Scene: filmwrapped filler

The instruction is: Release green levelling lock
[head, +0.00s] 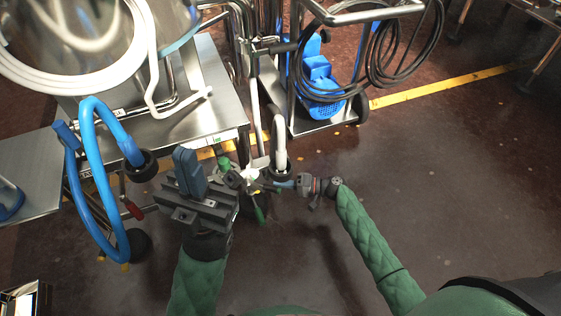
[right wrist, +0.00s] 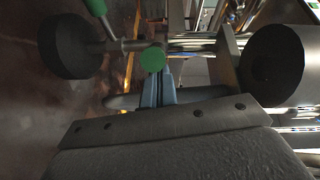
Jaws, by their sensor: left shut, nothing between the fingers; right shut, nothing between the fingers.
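Green parts that may be the levelling lock show near the machine's front corner in the head view: a green knob (head: 224,163) and a slim green handle (head: 258,214) pointing down. In the right wrist view, a round green end (right wrist: 153,59) lies straight ahead of my right gripper's blue fingertips (right wrist: 157,78), appearing at or very close to them; contact is unclear. A green handle (right wrist: 96,7) is at the upper left there. My right gripper (head: 277,185) is shut and empty, pointing left towards the corner. My left gripper (head: 183,153) is shut and empty, upright beside the table's front edge.
A steel table (head: 195,85) carries a shiny vessel with a white hose. A blue hose (head: 88,165) loops at the left. A trolley (head: 318,122) with black cable stands behind. In the right wrist view, dark wheels (right wrist: 68,46) flank the fingers. Floor (head: 460,190) is clear at right.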

